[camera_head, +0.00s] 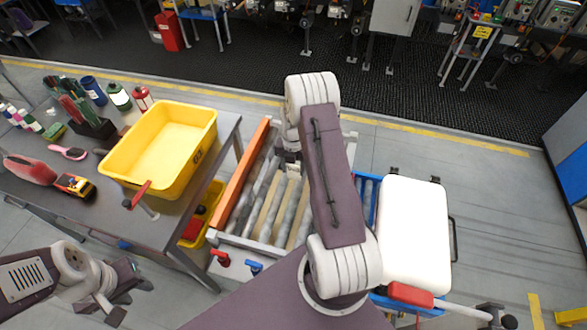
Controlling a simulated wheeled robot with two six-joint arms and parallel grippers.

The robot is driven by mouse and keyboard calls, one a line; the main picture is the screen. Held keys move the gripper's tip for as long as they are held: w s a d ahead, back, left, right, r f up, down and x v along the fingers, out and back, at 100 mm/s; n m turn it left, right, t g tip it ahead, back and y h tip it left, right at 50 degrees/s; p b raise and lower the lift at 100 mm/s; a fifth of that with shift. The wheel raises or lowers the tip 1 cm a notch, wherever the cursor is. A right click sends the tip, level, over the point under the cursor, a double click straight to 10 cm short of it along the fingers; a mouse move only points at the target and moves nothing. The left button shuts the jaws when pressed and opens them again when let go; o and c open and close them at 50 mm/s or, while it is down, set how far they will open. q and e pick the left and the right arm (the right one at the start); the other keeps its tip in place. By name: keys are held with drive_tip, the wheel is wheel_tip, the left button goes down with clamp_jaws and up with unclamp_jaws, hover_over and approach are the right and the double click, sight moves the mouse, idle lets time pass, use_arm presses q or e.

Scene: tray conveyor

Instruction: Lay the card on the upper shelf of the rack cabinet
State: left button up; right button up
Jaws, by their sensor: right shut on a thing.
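I cannot make out the card or a rack cabinet with shelves in this view. My left gripper (130,285) is at the lower left, in front of the grey table; its jaws are too dark and small to read, and I see nothing in them. My right arm rises from the bottom middle and bends over the roller conveyor. Its gripper is hidden behind its own links, so whatever it holds is hidden too.
A yellow bin (200,122) stands on the grey table (100,195) among bottles and tools. Right of it is a roller conveyor (265,205) with an orange side rail (245,180). A white tray-like slab (413,235) lies further right. Floor beyond it is clear.

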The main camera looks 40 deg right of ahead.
drive_tip(key=shift+w+d+f, duration=0.1)
drive_tip(key=shift+w+f, duration=0.05)
drive_tip(key=shift+f, duration=0.75)
drive_tip(key=o, duration=1.3)
